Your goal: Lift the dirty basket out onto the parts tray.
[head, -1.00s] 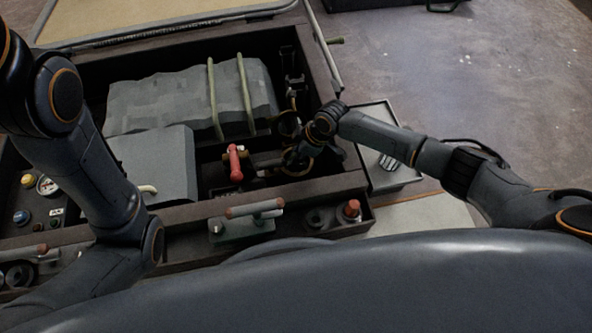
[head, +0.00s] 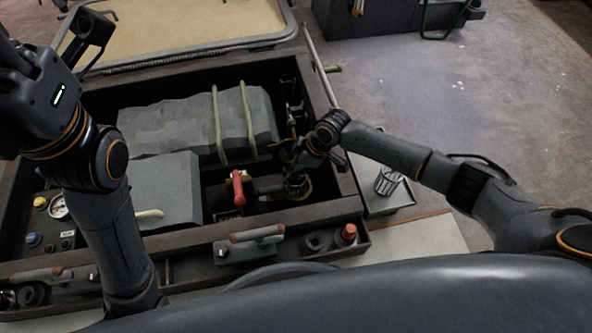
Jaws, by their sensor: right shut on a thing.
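My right gripper (head: 297,172) reaches down into the dark open locker, over the round strainer fitting beside the red-handled valve (head: 238,187). It is shut on a dark, round thing, apparently the dirty basket (head: 297,187), low in the fitting. The gripper and shadow hide most of it, and I cannot tell whether it is clear of its housing. The grey parts tray (head: 400,205) is outside the locker's right wall, partly behind my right forearm. A clean, slotted metal basket (head: 388,181) stands in it. My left gripper (head: 50,38) is raised at the upper left, fingers apart and empty.
Grey blocks (head: 175,125) with pale straps fill the locker's left and middle. A green-based handle (head: 250,250) and a red knob (head: 348,232) are along the front ledge. A hatch lid (head: 190,25) stands open behind. The floor at right is mostly clear.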

